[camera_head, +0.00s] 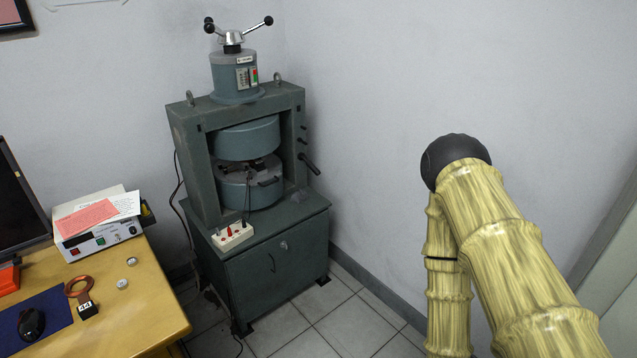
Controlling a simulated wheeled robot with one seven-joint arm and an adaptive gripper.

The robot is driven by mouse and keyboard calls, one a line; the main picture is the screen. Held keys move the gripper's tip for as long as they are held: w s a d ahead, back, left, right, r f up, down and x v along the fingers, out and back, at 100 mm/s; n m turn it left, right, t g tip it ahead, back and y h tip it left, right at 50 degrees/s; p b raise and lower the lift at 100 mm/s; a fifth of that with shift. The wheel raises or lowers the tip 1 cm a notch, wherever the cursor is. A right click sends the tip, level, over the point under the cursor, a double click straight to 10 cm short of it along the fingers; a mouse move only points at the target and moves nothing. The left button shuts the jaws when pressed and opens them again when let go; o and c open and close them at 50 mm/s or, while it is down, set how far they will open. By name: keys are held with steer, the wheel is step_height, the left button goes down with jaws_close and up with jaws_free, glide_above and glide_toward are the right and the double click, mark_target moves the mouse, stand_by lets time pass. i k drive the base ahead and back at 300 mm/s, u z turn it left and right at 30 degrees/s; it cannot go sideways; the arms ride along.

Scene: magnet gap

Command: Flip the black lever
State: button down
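A green-grey magnet machine (188,150) stands on a cabinet in the corner. A black lever (309,164) sticks out from the right side of its frame, slanting down to the right. Smaller dark knobs sit above it on the same side. My arm's bamboo-patterned links and a dark joint fill the right side of the view, apart from the machine. My gripper is out of the picture.
A three-armed handle with black knobs (268,20) tops the machine. A white socket box (233,236) sits on the cabinet's front edge. A wooden desk (150,300) with a power supply (100,238) and mouse (31,323) is at left. Tiled floor (350,310) lies open between cabinet and arm.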

mark_target(311, 165)
steer(key=z, duration=0.15)
steer(key=i, duration=1.25)
steer(key=u, duration=0.25)
